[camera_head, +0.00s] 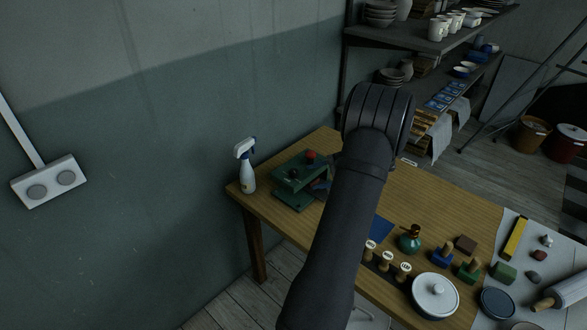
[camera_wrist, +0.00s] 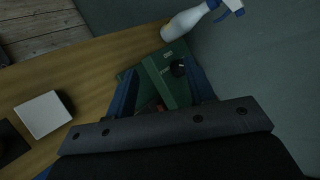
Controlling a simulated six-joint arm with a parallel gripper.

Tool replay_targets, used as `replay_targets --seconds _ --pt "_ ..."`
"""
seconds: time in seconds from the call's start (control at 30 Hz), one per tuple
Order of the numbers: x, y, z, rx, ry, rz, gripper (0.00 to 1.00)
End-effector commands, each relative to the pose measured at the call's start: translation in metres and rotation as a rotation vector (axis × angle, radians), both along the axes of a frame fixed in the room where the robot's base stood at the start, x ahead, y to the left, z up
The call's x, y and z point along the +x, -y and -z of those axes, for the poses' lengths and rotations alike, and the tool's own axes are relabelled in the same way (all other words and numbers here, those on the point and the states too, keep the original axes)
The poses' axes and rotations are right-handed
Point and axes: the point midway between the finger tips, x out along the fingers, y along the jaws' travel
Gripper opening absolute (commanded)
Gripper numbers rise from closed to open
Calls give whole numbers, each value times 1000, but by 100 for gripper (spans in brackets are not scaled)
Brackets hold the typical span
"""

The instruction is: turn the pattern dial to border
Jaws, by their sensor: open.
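A green box-shaped device (camera_head: 290,196) stands at the far left end of the wooden table. It has a red knob (camera_head: 310,156) on top and a dark round knob (camera_head: 293,173) nearer its front. In the wrist view the green device (camera_wrist: 155,75) lies below my gripper (camera_wrist: 161,70), with the black knob (camera_wrist: 178,68) between the fingers, close to the right one. The blue fingers are apart and hold nothing. Any contact with the knob cannot be told. The pattern markings are too small to read. My arm hides most of the gripper in the head view.
A white spray bottle (camera_head: 247,171) with a blue trigger stands just left of the device, near the wall. A white square (camera_wrist: 43,115) lies on the wood.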

Motion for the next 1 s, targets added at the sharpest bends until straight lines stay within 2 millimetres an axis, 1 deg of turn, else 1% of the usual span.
replay_targets --seconds 0.03,0.1,0.2,0.3,0.4,0.53,0.63,0.77,1.0 --pt "-4 7 12 111 -100 94 49" --pt "-6 17 23 276 -242 220 49" --pt "-10 33 35 499 -421 369 49" --pt "-12 48 44 682 -556 470 49" --pt "-14 59 50 806 -644 530 49" --pt "-14 64 53 880 -696 560 49" --pt "-10 59 53 889 -703 564 49" --pt "2 43 52 887 -702 560 49" --pt "34 1 52 884 -700 559 49"
